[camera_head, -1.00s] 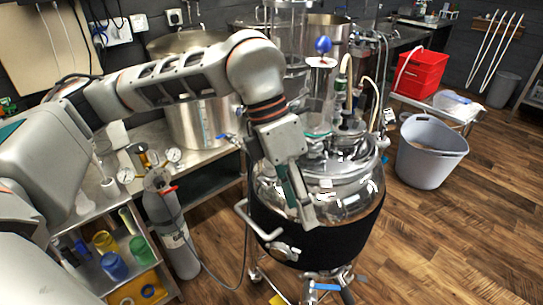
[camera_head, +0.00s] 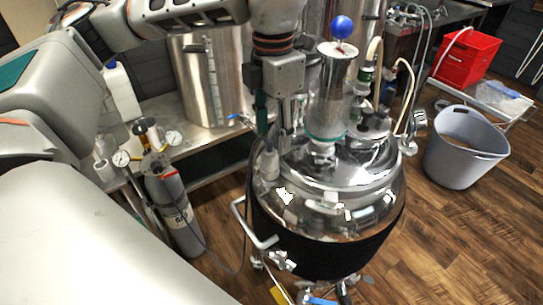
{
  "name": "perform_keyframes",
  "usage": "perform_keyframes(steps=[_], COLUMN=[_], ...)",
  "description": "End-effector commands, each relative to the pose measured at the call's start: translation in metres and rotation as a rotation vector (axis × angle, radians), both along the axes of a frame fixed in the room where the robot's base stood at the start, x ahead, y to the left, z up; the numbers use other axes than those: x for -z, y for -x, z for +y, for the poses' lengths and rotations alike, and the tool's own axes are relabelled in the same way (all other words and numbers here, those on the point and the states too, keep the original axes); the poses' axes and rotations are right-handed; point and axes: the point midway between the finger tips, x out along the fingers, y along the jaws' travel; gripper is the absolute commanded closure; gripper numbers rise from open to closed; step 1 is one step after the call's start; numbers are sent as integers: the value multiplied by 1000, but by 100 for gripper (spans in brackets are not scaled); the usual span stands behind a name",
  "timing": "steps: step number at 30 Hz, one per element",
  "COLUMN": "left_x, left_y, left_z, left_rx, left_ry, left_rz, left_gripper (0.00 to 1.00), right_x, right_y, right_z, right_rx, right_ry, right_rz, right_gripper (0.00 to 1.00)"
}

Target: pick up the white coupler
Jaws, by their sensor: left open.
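A small whitish piece that looks like the white coupler (camera_head: 269,163) stands at the left side of the shiny vessel lid (camera_head: 340,172), with a dark hose running near it. My left gripper (camera_head: 274,135) points down just above it, its fingers apart. The fingertips are close to the top of the piece, and I cannot tell whether they touch it. Nothing is visibly held. My right gripper is out of view.
A gas cylinder with gauges (camera_head: 175,205) stands left. A grey tub (camera_head: 464,147) and red crate (camera_head: 467,57) are right.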

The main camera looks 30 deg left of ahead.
Motion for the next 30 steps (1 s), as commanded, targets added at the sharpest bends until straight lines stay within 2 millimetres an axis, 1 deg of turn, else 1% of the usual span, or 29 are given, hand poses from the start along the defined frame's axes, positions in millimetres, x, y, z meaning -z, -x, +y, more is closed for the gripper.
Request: perform_keyframes(steps=[3, 8, 9, 12, 15, 21, 23, 24, 26, 30], left_x=[12, 35, 41, 50, 54, 54, 54, 54, 54, 54], left_y=[3, 9, 8, 8, 7, 7, 7, 7, 7, 7], left_z=[1, 4, 3, 3, 3, 3, 3, 3, 3, 3], left_rx=[1, 1, 1, 1, 1, 1, 1, 1, 1, 1], left_ry=[0, 0, 1, 1, 1, 1, 1, 1, 1, 1], left_rz=[3, 3, 4, 3, 0, 0, 0, 0, 0, 0], left_gripper=[53, 53, 53, 53, 53, 53, 68, 79, 94, 94], right_x=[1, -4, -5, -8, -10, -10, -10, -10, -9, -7], right_y=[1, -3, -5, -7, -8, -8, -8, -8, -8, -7], right_z=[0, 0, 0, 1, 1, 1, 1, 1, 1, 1], right_rx=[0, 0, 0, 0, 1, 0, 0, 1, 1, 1], right_ry=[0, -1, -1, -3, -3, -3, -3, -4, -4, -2], right_rz=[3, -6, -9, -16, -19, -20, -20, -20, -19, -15], right_gripper=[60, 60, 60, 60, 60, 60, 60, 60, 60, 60])
